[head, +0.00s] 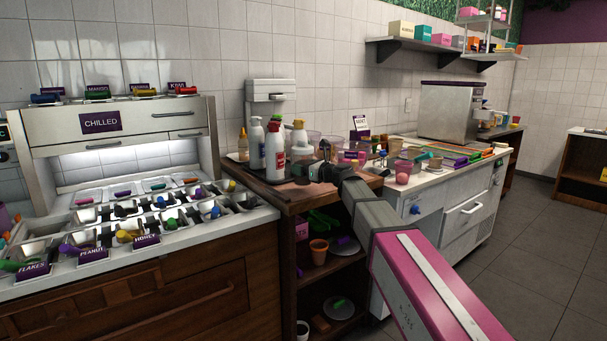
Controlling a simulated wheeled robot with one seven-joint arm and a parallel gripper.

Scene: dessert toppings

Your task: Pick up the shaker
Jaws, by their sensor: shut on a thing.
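A white bottle-shaped container with a red label (275,152), which looks like the shaker, stands upright at the front left of the brown counter. My gripper (292,171) reaches in from the right, low against this container's right side, and is shut on it. The fingers are small and dark here, so their exact contact is hard to see. I cannot tell whether the container's base touches the counter.
Clear cups and small jars crowd the counter to the right. The chilled topping station (120,125) is at left, a steel machine (450,110) at right. Open floor lies right.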

